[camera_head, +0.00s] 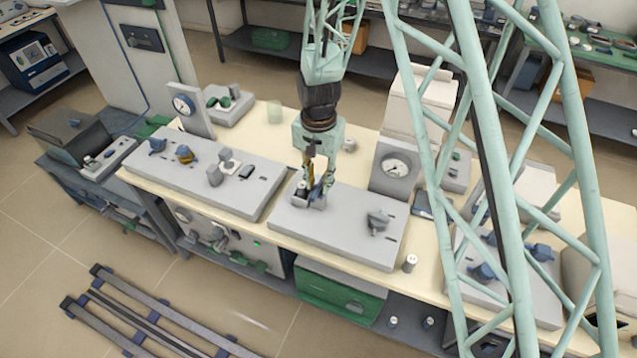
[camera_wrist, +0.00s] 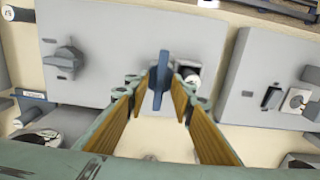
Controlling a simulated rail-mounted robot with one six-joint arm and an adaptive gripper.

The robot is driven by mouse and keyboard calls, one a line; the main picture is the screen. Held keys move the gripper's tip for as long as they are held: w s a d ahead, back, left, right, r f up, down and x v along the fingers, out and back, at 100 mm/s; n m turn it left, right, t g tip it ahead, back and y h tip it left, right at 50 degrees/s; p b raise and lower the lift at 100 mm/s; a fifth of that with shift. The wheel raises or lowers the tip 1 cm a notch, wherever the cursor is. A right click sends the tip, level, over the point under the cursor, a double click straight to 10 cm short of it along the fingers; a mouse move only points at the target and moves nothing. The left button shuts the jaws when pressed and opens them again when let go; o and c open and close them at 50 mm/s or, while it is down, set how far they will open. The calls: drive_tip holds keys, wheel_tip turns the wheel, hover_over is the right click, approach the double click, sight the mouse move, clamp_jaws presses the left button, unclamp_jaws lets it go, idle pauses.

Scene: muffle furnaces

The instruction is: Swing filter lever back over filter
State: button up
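My gripper (camera_head: 322,186) reaches down over the grey panel (camera_head: 340,235) at the middle of the bench. In the wrist view, the fingers of my gripper (camera_wrist: 163,82) stand apart with gold-coloured pads. A blue upright lever (camera_wrist: 160,82) shows between the fingertips, with a visible gap at its sides. Just right of the lever is a small holder with a dark and white round part (camera_wrist: 190,74), perhaps the filter; the right finger partly hides it. In the head view, this holder (camera_head: 300,194) sits beside the fingertips, and the lever is mostly hidden by them.
A grey knob (camera_head: 378,221) sits on the same panel; it also shows in the wrist view (camera_wrist: 66,61). A second panel (camera_head: 205,180) with knobs lies to the left. A gauge box (camera_head: 395,168) stands behind right. A small white cylinder (camera_head: 410,262) stands at the bench's front edge.

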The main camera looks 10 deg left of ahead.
drive_tip(key=shift+f, duration=0.25)
drive_tip(key=shift+c, duration=0.4)
clamp_jaws()
